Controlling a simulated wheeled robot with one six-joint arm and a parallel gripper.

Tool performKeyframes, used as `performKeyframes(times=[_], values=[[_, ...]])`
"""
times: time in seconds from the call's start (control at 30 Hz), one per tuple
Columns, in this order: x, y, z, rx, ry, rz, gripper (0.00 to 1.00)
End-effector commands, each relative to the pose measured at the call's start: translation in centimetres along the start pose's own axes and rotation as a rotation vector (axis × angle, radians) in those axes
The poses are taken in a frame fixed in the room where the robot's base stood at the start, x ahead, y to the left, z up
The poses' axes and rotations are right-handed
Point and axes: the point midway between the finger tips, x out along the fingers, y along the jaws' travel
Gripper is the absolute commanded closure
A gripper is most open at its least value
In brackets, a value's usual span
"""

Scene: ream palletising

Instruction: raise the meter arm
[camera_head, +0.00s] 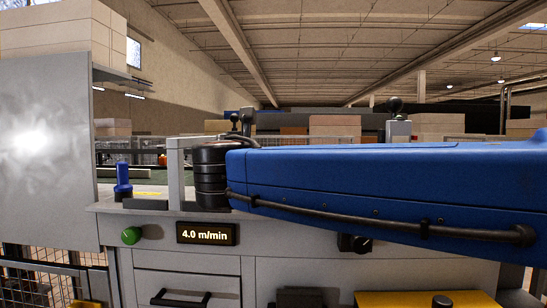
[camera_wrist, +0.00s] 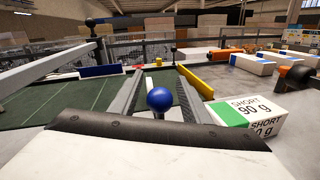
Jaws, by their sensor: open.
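In the wrist view, my gripper (camera_wrist: 160,76) is open, its two grey fingers pointing forward and apart. A blue ball knob (camera_wrist: 158,99) shows between the fingers, on what looks like a short grey post; I cannot tell if a finger touches it. A long grey bar (camera_wrist: 48,68) slants up at the left, by a black ball (camera_wrist: 90,22). No part is plainly marked as the meter arm, so I cannot tell which of these belongs to it. In the head view, my blue arm covers the right half and my gripper is hidden.
In the head view, a grey cabinet has a "4.0 m/min" display (camera_head: 207,233), a green button (camera_head: 131,235) and a blue upright part (camera_head: 123,178). In the wrist view, a "SHORT 90 g" ream (camera_wrist: 248,113) lies close right of my gripper. A green surface (camera_wrist: 52,108) lies left.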

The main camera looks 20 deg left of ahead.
Motion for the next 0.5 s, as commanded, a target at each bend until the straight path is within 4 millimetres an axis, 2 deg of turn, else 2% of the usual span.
performKeyframes(times=[0.33, 0.37, 0.5], values=[[0.34, 0.03, -0.04, 0.000, 0.001, 0.001, 0.57], [0.34, 0.03, -0.04, 0.000, 0.001, 0.001, 0.62], [0.34, 0.02, -0.04, 0.000, 0.001, 0.001, 0.95]])
